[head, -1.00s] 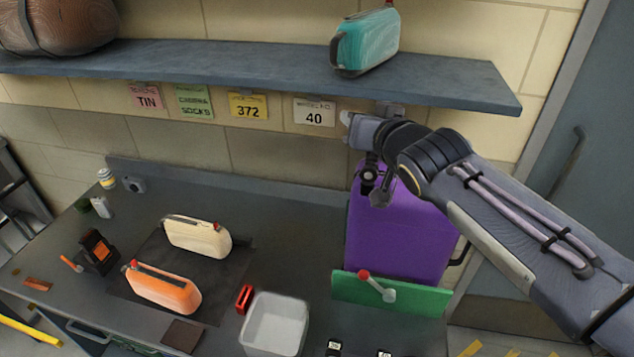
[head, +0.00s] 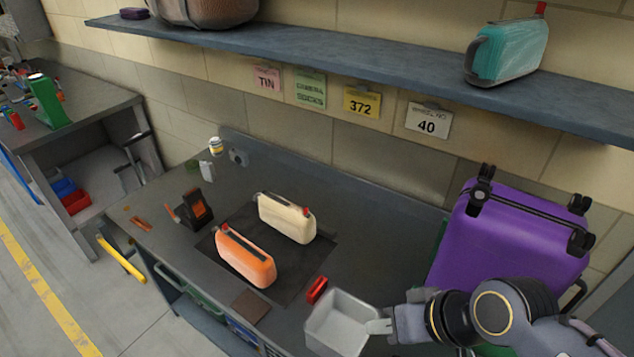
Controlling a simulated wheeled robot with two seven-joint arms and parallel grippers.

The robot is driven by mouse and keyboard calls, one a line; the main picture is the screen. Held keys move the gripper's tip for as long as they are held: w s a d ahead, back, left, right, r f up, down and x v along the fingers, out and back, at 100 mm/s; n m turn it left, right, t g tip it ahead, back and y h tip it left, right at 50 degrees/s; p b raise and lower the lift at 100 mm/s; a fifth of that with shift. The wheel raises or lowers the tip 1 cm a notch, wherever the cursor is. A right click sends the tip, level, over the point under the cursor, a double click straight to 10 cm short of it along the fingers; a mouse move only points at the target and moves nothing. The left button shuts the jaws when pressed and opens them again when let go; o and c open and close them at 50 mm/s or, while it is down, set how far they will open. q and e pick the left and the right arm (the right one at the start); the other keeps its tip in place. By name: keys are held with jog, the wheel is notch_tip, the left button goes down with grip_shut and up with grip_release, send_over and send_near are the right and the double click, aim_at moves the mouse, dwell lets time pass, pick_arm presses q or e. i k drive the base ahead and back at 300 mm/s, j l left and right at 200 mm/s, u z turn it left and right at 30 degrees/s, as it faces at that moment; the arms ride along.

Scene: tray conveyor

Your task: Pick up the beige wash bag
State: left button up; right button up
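The beige wash bag (head: 287,218) stands on a dark mat (head: 298,283) on the grey bench. It has a dark strip along its top and a red tab at its right end. An orange bag (head: 245,258) of the same shape stands in front of it on the mat. My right gripper (head: 384,326) is at the lower right, beside the right wall of a white-grey bin, well to the right of the beige bag. Its fingers are small in the picture and I cannot tell whether they are open. My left gripper is out of view.
The open bin (head: 340,322) stands between my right gripper and the mat. A red object (head: 316,290) lies left of it. A purple suitcase (head: 510,232) stands at the right. A shelf (head: 400,72) with a teal bag (head: 507,52) overhangs the bench.

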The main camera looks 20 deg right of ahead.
aim_at(287, 217)
jog(key=j+z, duration=0.1)
jog(key=z, duration=0.5)
jog(key=i+j+z, duration=0.1)
jog(key=j+z, duration=0.4)
jog(key=j, duration=0.15)
jog(key=j+z, duration=0.45)
jog(key=j, duration=0.95)
jog(key=k+j+z, duration=0.1)
jog(key=j, duration=0.55)
jog(key=k+j, duration=0.1)
jog(key=j, duration=0.55)
jog(key=i+l, duration=0.15)
jog(key=i, duration=0.35)
jog(key=k+l+z, duration=0.05)
